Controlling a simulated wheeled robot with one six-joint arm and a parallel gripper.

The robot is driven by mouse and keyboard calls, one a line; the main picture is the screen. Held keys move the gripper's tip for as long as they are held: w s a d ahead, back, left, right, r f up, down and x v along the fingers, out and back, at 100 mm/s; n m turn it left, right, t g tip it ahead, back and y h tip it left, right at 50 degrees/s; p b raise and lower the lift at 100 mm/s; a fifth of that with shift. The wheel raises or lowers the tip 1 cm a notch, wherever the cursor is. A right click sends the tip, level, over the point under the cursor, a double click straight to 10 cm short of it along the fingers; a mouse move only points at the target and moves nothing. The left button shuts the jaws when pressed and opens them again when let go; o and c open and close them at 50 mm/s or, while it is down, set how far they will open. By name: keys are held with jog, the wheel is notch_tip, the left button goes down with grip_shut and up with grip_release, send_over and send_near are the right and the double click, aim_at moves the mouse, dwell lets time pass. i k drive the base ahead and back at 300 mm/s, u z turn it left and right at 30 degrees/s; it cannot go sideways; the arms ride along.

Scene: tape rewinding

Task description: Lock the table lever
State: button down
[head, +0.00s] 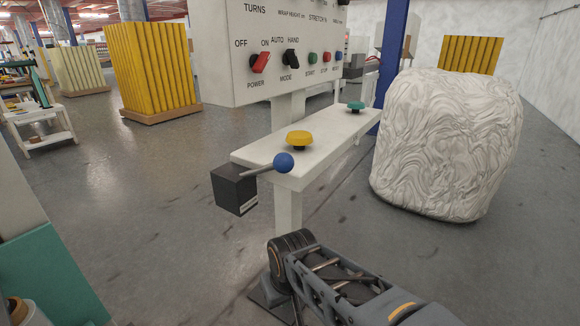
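The table lever is a thin grey rod with a blue ball knob (283,163). It comes from a black box (235,190) at the near left end of a narrow white table (330,141). The rod lies nearly level, pointing right and slightly up, with the knob in front of the table's near edge. Whether the lever is locked cannot be told from its look. My arm shows at the bottom, below and in front of the table, apart from the lever. My gripper is not in view.
A yellow knob (299,138) and a green knob (356,106) stand on the table. A control panel (290,50) with switches rises behind it. A large white wrapped bale (445,145) stands at right. A teal-and-white block (50,275) is at lower left. Floor left of the table is clear.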

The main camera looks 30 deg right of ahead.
aim_at(284, 162)
jog(key=z, duration=1.05)
jog(key=k, duration=0.95)
jog(key=u, duration=1.2)
jog(key=i, duration=0.5)
jog(key=z, duration=0.1)
